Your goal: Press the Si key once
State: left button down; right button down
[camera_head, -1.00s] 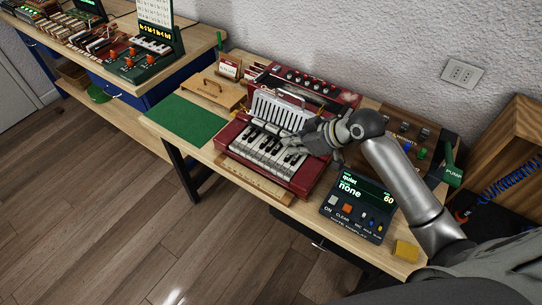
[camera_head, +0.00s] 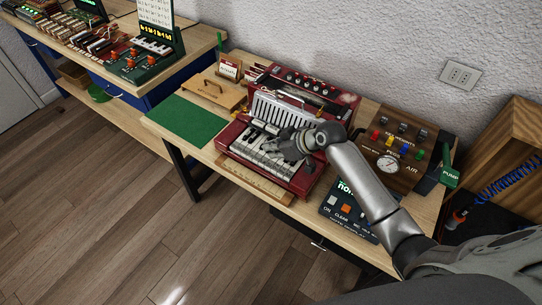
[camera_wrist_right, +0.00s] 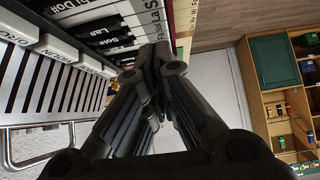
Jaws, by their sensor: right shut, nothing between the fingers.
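The red keyboard instrument (camera_head: 302,183) lies on the wooden table, its white and black keys (camera_head: 252,152) toward the front edge. My right gripper (camera_head: 268,148) is shut and empty, its fingertips over the keys. I cannot tell whether they touch a key. In the right wrist view the gripper (camera_wrist_right: 152,62) points at the keyboard's edge. Black keys (camera_wrist_right: 104,32) there carry note labels, and small labels run along the white keys. The Si key cannot be picked out surely, as the fingers cover part of the keys. My left gripper is not in view.
A note display (camera_head: 338,212) stands right of the keyboard, partly behind my right arm. A gauge panel (camera_head: 400,152) is behind the arm. A green mat (camera_head: 187,121) lies to the left. A white grille (camera_head: 286,108) rises behind the keys.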

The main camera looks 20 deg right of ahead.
jog(key=f, duration=0.3)
jog(key=f+p, duration=0.1)
jog(key=shift+w+a+f, duration=0.2)
jog(key=shift+w, duration=0.05)
jog(key=shift+f, duration=0.2)
jog(key=shift+f+b, duration=0.3)
jog(key=shift+f, duration=0.15)
jog(key=shift+r, duration=0.1)
jog(key=shift+r+p, duration=0.75)
jog(key=shift+p, duration=0.05)
jog(key=shift+r, duration=0.1)
